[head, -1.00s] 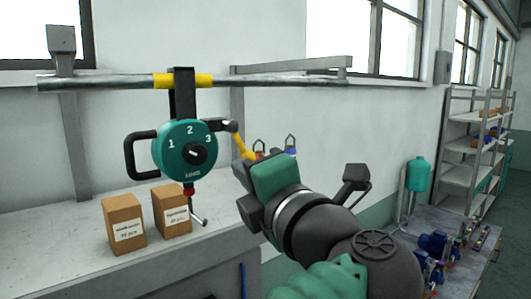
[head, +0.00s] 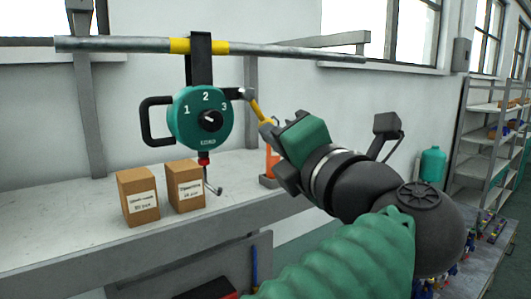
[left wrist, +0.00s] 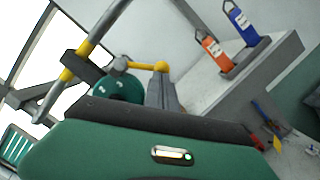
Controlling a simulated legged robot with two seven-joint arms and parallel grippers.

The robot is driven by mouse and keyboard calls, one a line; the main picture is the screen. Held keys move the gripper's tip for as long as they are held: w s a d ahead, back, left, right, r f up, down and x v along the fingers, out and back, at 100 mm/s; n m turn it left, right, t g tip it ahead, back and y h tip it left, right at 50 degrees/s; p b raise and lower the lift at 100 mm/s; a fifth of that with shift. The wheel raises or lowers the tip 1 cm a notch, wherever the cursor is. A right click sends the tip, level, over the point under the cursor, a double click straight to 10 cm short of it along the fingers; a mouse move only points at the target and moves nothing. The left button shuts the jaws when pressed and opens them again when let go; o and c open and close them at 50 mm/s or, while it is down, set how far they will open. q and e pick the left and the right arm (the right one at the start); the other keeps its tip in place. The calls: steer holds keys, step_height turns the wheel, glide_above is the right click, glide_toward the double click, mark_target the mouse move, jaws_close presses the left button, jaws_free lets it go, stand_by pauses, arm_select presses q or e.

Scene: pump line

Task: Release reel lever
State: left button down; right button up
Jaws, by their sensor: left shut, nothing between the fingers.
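The teal reel (head: 203,118) hangs from a rail by a black bracket. Its dial reads 1, 2, 3, and a black loop handle (head: 157,121) is on its left. The lever (head: 257,108) sticks out from the reel's upper right, yellow past a grey joint. The left wrist view shows the lever (left wrist: 145,66) with a round yellow end, and part of the reel (left wrist: 117,88). My left gripper (head: 268,127) is shut and empty, its fingertips close to the lever's end. I cannot tell whether they touch. My right gripper is not in view.
The rail (head: 290,49) runs above a grey bench (head: 70,222). Two cardboard boxes (head: 138,197) (head: 185,187) stand below the reel, near its hanging hook (head: 212,188). An orange padlock-like tag (left wrist: 216,50) and a blue one (left wrist: 243,24) stand in a holder beyond the gripper.

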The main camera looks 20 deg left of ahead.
arm_select(q)
steer(key=shift+w+d+r+n+y+b, duration=0.2)
steer(key=shift+w+n+b, duration=0.05)
steer(key=shift+n, duration=0.45)
steer(key=shift+w+d+r+n+y+b, duration=0.2)
steer(key=shift+w+n+b, duration=0.1)
steer(key=shift+n, duration=0.4)
steer(key=shift+w+d+r+n+y+b, duration=0.15)
steer(key=shift+w+d+n+y+b, duration=0.1)
steer(key=shift+n, duration=0.45)
